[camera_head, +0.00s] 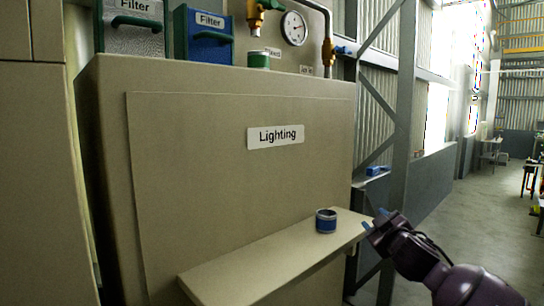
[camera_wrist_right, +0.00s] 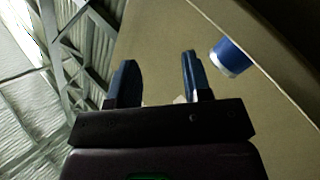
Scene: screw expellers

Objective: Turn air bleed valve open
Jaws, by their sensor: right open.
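A brass valve with a green handle (camera_head: 255,14) is on the piping at the top of the head view, above the beige cabinet; its top is cut off by the frame. A small label below it is too blurred to read surely. A round pressure gauge (camera_head: 293,28) is to its right. My right gripper (camera_head: 374,219) is low at the right, beside the outer end of the shelf and well below the valve. In the right wrist view its two blue fingers (camera_wrist_right: 158,58) are apart with nothing between them. My left gripper is out of view.
A blue can (camera_head: 326,221) stands on the beige shelf (camera_head: 260,262); it also shows in the wrist view (camera_wrist_right: 230,57). The cabinet (camera_head: 230,190) is labelled Lighting. A steel post (camera_head: 402,110) rises behind my gripper.

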